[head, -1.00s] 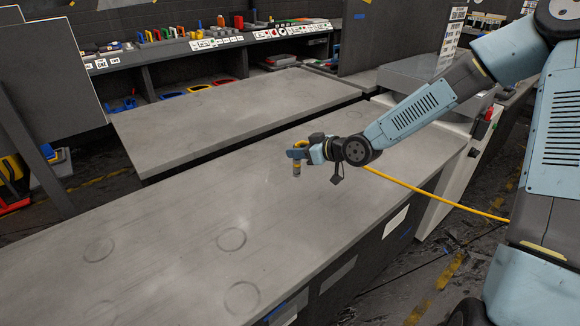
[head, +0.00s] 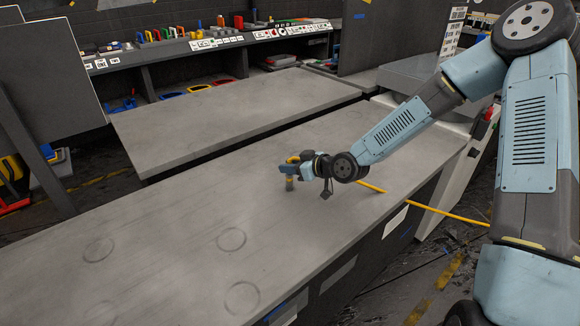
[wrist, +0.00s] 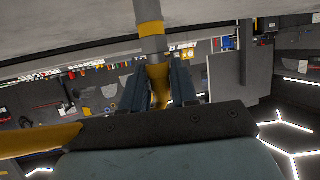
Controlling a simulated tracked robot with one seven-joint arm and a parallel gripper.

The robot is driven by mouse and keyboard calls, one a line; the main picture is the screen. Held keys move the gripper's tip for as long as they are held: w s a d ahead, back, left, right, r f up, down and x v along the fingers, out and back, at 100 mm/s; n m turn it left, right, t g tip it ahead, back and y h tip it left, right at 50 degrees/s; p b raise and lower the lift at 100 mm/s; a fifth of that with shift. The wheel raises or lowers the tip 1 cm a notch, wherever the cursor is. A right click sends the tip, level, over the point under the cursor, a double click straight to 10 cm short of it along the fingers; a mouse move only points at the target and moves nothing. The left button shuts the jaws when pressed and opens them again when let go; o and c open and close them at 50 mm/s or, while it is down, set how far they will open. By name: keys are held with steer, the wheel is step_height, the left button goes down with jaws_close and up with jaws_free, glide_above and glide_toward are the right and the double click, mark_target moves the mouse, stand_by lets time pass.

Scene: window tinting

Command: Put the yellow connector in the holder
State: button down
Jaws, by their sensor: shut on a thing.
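The yellow connector (head: 289,184), a grey cylinder with a yellow band, hangs upright below my gripper (head: 291,170) over the grey bench. In the wrist view the connector (wrist: 152,35) sits between the two dark fingers of my gripper (wrist: 157,80), which are shut on it. Its yellow lower section shows between the fingers. Its far end points toward the bench surface; I cannot tell whether it touches. I cannot make out a holder for certain in either view.
The long grey bench top (head: 180,240) is mostly bare, with several faint ring marks. A yellow cable (head: 430,206) runs beside my arm over the bench edge. A second grey table (head: 230,110) and a shelf with coloured tools (head: 200,40) stand behind.

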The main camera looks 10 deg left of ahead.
steer(key=shift+f, duration=0.1)
steer(key=c, duration=0.9)
jaws_free()
steer(key=shift+o, duration=0.2)
steer(key=v, duration=1.2)
